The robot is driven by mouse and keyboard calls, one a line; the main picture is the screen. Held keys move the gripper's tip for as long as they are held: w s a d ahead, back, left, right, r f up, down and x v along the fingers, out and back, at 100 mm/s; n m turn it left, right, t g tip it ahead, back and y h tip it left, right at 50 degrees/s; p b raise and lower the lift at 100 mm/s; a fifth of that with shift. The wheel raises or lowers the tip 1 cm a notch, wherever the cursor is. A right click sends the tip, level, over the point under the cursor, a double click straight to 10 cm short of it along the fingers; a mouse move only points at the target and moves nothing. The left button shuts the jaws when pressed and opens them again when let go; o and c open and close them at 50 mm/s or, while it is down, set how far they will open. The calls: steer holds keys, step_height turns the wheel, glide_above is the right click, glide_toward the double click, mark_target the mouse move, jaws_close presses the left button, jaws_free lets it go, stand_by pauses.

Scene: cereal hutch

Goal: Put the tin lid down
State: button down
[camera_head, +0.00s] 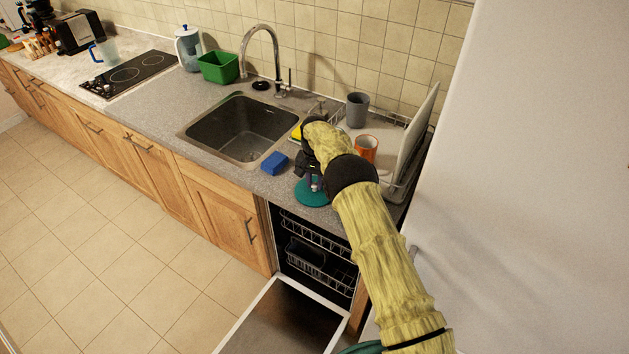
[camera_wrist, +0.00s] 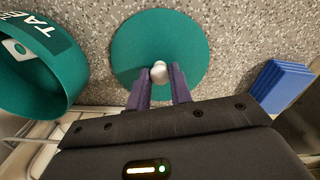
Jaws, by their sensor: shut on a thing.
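The tin lid is a round teal disc with a pale knob; it shows in the wrist view (camera_wrist: 185,38) and in the head view (camera_head: 312,196). My gripper (camera_wrist: 160,76) is shut on the knob with its two purple fingers. In the head view my gripper (camera_head: 314,182) is over the counter's front edge, right of the blue sponge. The lid lies flat, close to the speckled countertop (camera_wrist: 92,50); I cannot tell whether it touches. A teal tin (camera_wrist: 55,85) with a lettered label is at the left in the wrist view. My arm hides it in the head view.
A dish rack (camera_head: 396,186) with an orange mug (camera_head: 366,149) and a grey cup (camera_head: 357,109) stands behind my arm. Below, the dishwasher door (camera_head: 285,318) hangs open.

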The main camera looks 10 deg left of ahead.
mark_target(315, 184)
steer(key=c, duration=1.6)
jaws_free()
steer(key=shift+a+f, duration=0.1)
steer(key=o, duration=0.3)
steer(key=shift+s, duration=0.15)
steer(key=shift+o, duration=0.2)
step_height(315, 184, up, 12)
steer(key=b, duration=0.2)
steer(key=shift+r, duration=0.2)
